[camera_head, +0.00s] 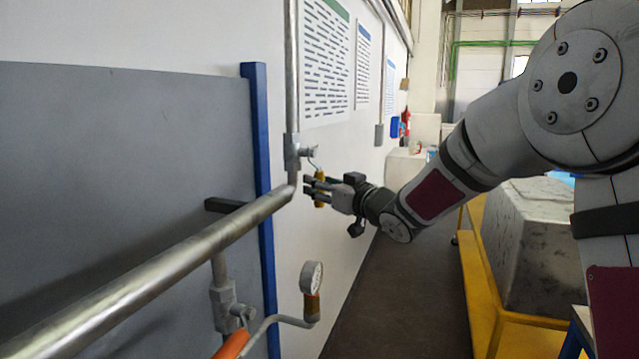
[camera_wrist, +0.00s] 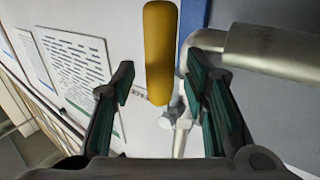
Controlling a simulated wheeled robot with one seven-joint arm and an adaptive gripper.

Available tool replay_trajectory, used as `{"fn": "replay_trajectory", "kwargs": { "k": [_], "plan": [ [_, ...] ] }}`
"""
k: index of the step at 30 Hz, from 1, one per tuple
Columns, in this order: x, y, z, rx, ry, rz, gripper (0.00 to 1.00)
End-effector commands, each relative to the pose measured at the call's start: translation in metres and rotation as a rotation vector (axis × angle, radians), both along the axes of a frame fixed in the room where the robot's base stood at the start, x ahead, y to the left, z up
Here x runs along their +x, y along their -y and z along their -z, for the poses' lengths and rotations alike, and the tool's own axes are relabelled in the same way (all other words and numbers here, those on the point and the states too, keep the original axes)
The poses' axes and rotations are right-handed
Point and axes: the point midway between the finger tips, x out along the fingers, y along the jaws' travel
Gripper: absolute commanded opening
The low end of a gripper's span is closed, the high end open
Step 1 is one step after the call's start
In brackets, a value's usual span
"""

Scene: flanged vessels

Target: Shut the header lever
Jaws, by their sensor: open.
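The lever with a yellow handle (camera_head: 320,188) hangs from the valve body (camera_head: 292,152) on the vertical pipe, just above the bend of the thick header pipe. In the wrist view the yellow handle (camera_wrist: 160,52) shows lengthwise between my two fingers, with the valve's small metal parts below it. My gripper (camera_head: 311,190) is open at the handle, its fingertips on either side of it. The wrist view shows both green-padded fingers of my gripper (camera_wrist: 160,82) spread apart. I cannot tell whether either finger touches the handle.
A pressure gauge (camera_head: 312,278) on a curved tube and a second valve with an orange handle (camera_head: 232,344) sit lower, near the front. A grey panel with a blue post (camera_head: 262,190) stands behind the header pipe (camera_head: 180,268). A yellow-framed stand (camera_head: 480,270) is at right.

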Motion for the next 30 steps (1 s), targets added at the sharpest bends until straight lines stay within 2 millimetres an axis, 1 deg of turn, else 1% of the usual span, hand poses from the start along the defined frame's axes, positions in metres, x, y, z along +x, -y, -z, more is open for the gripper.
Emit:
{"fn": "replay_trajectory", "kwargs": {
  "k": [3,6,13,14,15,17,18,19,26,30],
  "plan": [
    [0.007,-0.005,0.000,0.000,0.000,0.001,0.41],
    [0.010,-0.006,0.000,-0.001,-0.001,0.001,0.41],
    [0.010,-0.006,0.000,0.000,0.000,0.002,0.41],
    [0.010,-0.006,0.000,0.000,0.000,0.002,0.39],
    [0.010,-0.006,0.000,0.000,0.000,0.001,0.30],
    [0.010,-0.006,0.000,0.000,0.000,0.001,0.16],
    [0.010,-0.006,0.000,0.000,0.000,0.001,0.07],
    [0.010,-0.006,0.000,0.000,0.000,0.001,0.00],
    [0.010,-0.007,0.000,0.000,-0.001,0.001,0.00],
    [0.010,-0.015,-0.001,0.008,-0.016,0.000,0.00]
  ]
}}
